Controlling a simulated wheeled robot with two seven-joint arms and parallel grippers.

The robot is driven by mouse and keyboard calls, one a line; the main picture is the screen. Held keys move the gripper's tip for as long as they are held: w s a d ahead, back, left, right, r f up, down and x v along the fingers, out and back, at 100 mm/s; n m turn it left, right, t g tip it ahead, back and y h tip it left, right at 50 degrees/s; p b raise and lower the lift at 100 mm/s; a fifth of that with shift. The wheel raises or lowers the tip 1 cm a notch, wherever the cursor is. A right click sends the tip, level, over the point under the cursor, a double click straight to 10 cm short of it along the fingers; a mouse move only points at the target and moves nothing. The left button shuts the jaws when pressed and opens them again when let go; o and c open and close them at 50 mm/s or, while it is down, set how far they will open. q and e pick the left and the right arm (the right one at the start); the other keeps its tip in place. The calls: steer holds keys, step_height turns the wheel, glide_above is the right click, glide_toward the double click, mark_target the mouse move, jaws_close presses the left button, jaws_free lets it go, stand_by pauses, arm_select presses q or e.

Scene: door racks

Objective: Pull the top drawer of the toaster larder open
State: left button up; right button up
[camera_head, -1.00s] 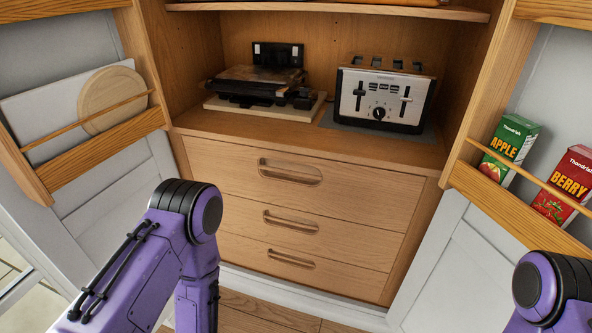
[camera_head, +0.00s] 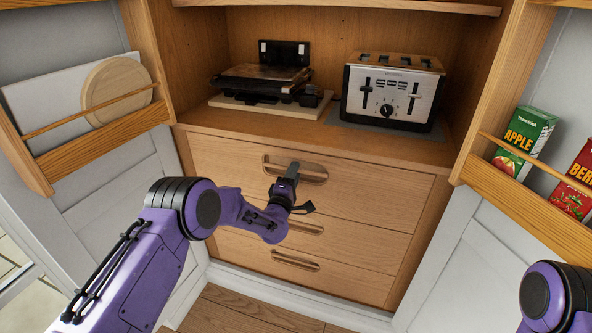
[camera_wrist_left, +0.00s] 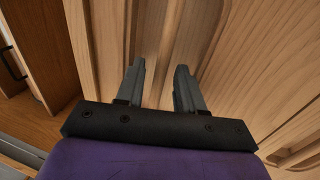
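The larder's top drawer (camera_head: 375,190) is shut, its wooden front flush with the cabinet below the toaster (camera_head: 392,92). Its pale wooden bar handle (camera_head: 312,172) sits near the middle of the front. My left gripper (camera_head: 293,168) is in front of this handle and hides part of it. In the left wrist view the two grey fingers (camera_wrist_left: 159,75) stand apart, pointing at the drawer front, with pale wood between and beyond them. I cannot tell whether they touch the handle. My right gripper is out of view; only part of that arm shows at bottom right.
Two lower drawers with similar handles (camera_head: 296,261) are shut below. A black appliance (camera_head: 262,82) stands on a board beside the toaster. Open doors flank the larder, with a round board (camera_head: 116,92) left and juice cartons (camera_head: 524,140) right.

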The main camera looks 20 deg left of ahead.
arm_select(q)
steer(key=shift+x, duration=1.05)
jaws_close()
steer(key=shift+s+f, duration=0.1)
